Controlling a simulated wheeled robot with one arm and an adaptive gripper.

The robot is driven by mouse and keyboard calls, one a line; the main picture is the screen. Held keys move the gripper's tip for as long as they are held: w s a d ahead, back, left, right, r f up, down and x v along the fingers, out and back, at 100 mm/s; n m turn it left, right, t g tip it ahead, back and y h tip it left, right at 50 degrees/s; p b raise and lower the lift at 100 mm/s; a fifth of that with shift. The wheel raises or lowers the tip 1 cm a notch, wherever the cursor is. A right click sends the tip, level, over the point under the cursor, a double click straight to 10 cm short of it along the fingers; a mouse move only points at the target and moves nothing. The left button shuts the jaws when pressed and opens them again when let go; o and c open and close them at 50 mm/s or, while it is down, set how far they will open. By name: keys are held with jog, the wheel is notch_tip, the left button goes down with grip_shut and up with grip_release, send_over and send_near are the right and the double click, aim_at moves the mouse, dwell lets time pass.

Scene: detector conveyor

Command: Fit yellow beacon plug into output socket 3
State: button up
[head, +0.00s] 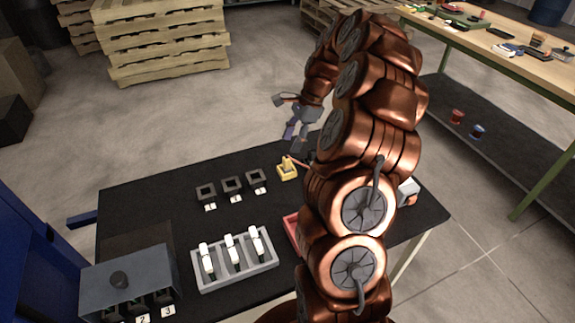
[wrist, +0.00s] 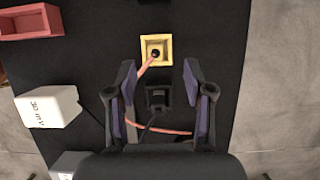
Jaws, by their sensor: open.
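A yellow square piece (head: 287,172) with a raised middle stands on the black table. In the wrist view the yellow piece (wrist: 146,42) has a dark round centre, and an orange cable (wrist: 143,70) runs from it towards my gripper. My gripper (wrist: 158,70) is open, its purple-padded fingers apart, with the yellow piece beyond their tips. In the head view my gripper (head: 297,138) is above the table's far edge, partly hidden by my arm. A black plug-like part (wrist: 158,88) shows between the fingers. A grey box (head: 130,274) has front ports labelled 2 and 3.
Three black square frames with small labels (head: 232,176) stand left of the yellow piece. A grey rack (head: 238,277) holds three white pieces. A red tray (head: 291,226) and a white box (wrist: 47,107) also stand on the table. Pallets and a workbench stand behind.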

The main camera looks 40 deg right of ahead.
aim_at(288, 158)
jog(key=shift+x, duration=1.05)
jog(key=shift+s+p+x, duration=0.25)
jog(key=shift+p+x, duration=0.35)
jog(key=shift+x, duration=0.7)
jog(key=shift+s+p+x, duration=0.2)
jog(key=shift+p+x, duration=0.4)
jog(key=shift+x, duration=0.7)
jog(key=shift+d+f, duration=0.1)
jog(key=shift+d, duration=0.05)
grip_shut()
